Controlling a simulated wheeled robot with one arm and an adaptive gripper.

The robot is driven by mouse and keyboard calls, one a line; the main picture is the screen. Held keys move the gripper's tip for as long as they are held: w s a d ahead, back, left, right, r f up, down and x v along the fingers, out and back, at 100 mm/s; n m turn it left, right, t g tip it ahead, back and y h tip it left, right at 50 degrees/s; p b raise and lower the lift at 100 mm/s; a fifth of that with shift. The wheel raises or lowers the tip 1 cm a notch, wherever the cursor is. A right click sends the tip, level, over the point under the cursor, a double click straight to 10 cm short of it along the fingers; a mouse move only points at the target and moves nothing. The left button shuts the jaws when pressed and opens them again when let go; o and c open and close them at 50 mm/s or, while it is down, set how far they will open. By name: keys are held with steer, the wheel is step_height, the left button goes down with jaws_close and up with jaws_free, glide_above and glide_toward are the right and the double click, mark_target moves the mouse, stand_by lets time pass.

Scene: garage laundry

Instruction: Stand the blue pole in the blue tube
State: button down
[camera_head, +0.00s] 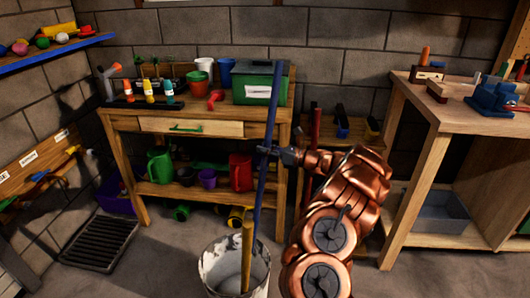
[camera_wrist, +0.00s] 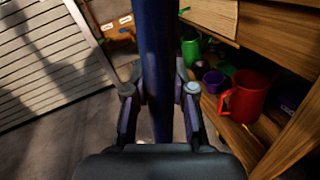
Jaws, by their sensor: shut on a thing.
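The long blue pole (camera_head: 271,110) is near upright with a slight tilt, its top to the right. My gripper (camera_head: 270,150) is shut around its middle. In the wrist view the pole (camera_wrist: 153,60) runs between the two fingers of my gripper (camera_wrist: 158,95). Its lower end is near the rim of a white, stained bucket (camera_head: 215,272); I cannot tell whether it is inside or behind. I cannot clearly make out the blue tube. A small blue thing (camera_head: 342,132) shows on the low stand right of the workbench.
A yellow pole (camera_head: 247,258) stands in the bucket. The wooden workbench (camera_head: 190,113) behind holds a green box (camera_head: 260,94), with red (camera_head: 241,172) and green jugs below. A red pole (camera_head: 316,126) stands right of it. A wooden shelf unit (camera_head: 420,115) is at right, a grate (camera_head: 100,243) on the left floor.

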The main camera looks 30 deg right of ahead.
mark_target(268, 130)
steer(key=shift+w+d+r+p, duration=0.1)
steer(key=shift+d+r+p, duration=0.15)
steer(key=shift+r+p, duration=0.75)
steer(key=shift+w+d+r+p, duration=0.1)
steer(key=shift+d+r+p, duration=0.15)
steer(key=shift+r+p, duration=0.75)
steer(key=shift+w+d+r+p, duration=0.1)
steer(key=shift+d+r+p, duration=0.25)
steer(key=shift+r, duration=1.25)
steer(key=shift+a, duration=0.1)
